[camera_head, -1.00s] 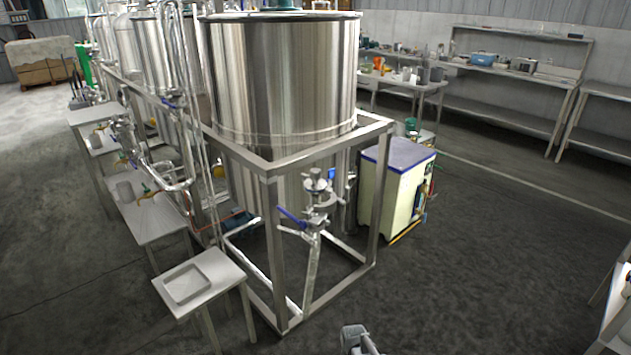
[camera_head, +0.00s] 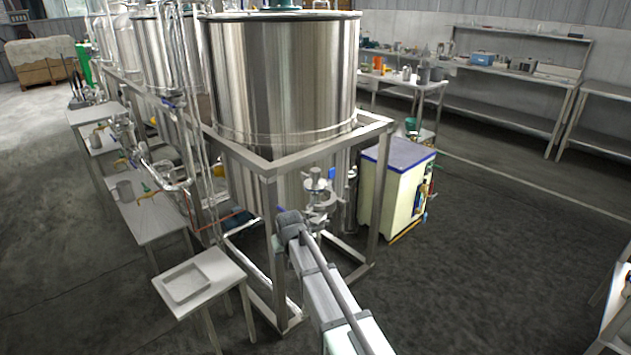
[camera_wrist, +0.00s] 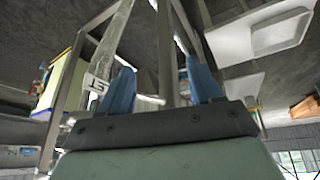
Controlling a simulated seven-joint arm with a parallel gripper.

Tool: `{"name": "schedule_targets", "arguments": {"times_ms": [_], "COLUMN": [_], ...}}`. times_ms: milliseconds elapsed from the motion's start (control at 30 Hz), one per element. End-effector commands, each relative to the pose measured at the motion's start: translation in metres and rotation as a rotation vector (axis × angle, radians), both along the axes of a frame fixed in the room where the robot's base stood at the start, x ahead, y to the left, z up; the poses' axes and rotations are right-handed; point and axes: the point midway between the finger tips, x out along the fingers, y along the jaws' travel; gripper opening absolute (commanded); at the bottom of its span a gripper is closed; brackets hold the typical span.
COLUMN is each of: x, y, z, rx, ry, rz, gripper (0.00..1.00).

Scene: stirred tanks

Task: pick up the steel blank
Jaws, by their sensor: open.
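I cannot identify the steel blank with certainty in either view.
A large steel tank (camera_head: 280,85) stands in a square metal frame (camera_head: 272,235) with valve piping (camera_head: 318,195) below. A shallow tray (camera_head: 186,283) lies on a small table at the front left. A cream cabinet (camera_head: 390,195) stands right of the frame.

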Motion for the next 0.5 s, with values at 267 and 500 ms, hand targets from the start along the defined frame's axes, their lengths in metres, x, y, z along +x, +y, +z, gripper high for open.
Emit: {"name": "schedule_targets", "arguments": {"times_ms": [267,500], "x": [0.042,0.070], "y": [0.043,0.036], "z": [0.114,0.217], "rx": [0.039,0.048], "ry": [-0.102,-0.130], "rz": [0.066,0.131], "gripper": [0.64,0.64]}}
